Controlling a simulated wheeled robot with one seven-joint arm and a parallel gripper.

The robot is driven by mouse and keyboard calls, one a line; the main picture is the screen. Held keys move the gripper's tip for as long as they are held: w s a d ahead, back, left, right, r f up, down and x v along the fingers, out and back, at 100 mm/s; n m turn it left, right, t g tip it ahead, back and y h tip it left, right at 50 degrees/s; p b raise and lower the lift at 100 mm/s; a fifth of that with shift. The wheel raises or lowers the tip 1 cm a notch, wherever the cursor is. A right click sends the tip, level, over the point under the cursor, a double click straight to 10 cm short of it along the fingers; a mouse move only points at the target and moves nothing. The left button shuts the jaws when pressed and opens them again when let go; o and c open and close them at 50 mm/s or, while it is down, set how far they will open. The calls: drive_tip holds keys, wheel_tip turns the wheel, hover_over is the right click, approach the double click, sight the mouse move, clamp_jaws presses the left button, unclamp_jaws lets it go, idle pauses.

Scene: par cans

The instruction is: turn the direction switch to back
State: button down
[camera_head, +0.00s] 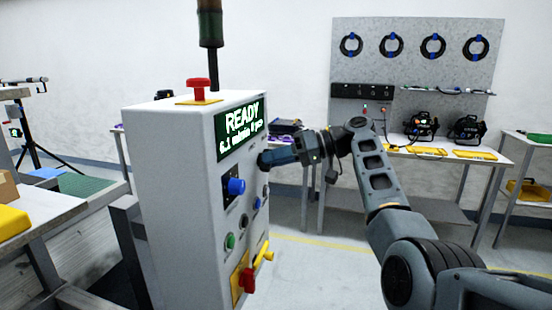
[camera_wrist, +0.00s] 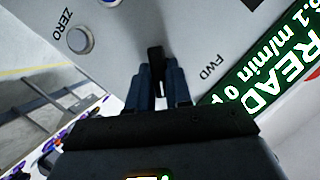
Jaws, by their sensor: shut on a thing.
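The direction switch, a small black knob (camera_wrist: 155,53), is on the white control cabinet's panel in the wrist view, with the label FWD to its right. My gripper (camera_wrist: 158,77) is shut on this knob, one blue-grey finger on each side. The gripper hides part of the switch, and I cannot see a label for back. In the head view my gripper (camera_head: 264,159) reaches the cabinet (camera_head: 170,190) from the right, just below the screen, and covers the switch.
The green screen (camera_head: 240,121) reads READY. A blue knob (camera_head: 236,186), a green button (camera_head: 230,241) and a red-and-yellow switch (camera_head: 246,279) are lower on the panel. A ZERO button (camera_wrist: 79,40) is near the switch. A workbench (camera_head: 430,151) stands behind; floor to the right is open.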

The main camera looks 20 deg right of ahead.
drive_tip(key=shift+w+a+r, duration=0.1)
drive_tip(key=shift+a+r, duration=0.1)
drive_tip(key=shift+r, duration=0.05)
drive_tip(key=c, duration=1.1)
unclamp_jaws()
drive_tip(key=shift+a, duration=0.1)
drive_tip(key=shift+o, duration=0.3)
drive_tip(key=shift+f, duration=0.15)
drive_tip(key=b+v, duration=0.1)
drive_tip(key=v, duration=0.7)
drive_tip(key=shift+b, duration=0.4)
drive_tip(key=shift+f, duration=0.1)
